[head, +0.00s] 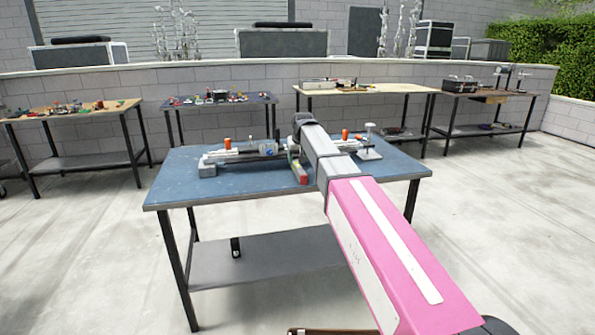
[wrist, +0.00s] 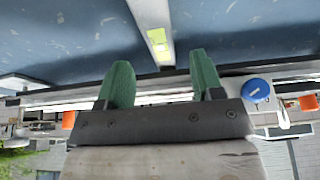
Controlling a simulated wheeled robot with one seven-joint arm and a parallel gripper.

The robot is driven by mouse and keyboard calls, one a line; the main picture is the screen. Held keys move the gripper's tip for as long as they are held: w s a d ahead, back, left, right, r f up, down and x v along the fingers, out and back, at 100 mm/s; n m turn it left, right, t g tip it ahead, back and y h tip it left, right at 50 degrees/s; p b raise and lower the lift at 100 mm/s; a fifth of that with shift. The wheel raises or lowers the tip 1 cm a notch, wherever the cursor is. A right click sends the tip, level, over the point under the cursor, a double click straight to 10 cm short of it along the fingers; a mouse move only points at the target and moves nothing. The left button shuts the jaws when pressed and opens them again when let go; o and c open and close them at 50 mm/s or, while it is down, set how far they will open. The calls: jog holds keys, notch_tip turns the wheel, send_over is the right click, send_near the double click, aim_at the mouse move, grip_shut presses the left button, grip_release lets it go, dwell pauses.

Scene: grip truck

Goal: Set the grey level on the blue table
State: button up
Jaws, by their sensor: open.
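The grey level (wrist: 150,12) is a long grey bar with a yellow-green vial. In the wrist view it runs from the top edge down to the space between my fingertips. In the head view a short bar with a red and yellowish end (head: 299,172), likely the same level, lies on the blue table (head: 240,188), partly behind my arm. My gripper (wrist: 160,62) has two green fingers, spread open, one on each side of the level's near end. I cannot tell whether they touch it. The head view mostly hides my gripper behind my wrist.
A long grey rail device with orange knobs (head: 228,143) lies along the table's back, close to my gripper. A blue knob (wrist: 256,90) shows beside the right finger. A clamp-like stand (head: 369,145) is at the right. The table's front left is clear. Other loaded tables stand behind.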

aim_at(298, 164)
jog(key=x, duration=0.5)
jog(key=shift+s, duration=0.15)
jog(key=shift+c, duration=0.3)
grip_shut()
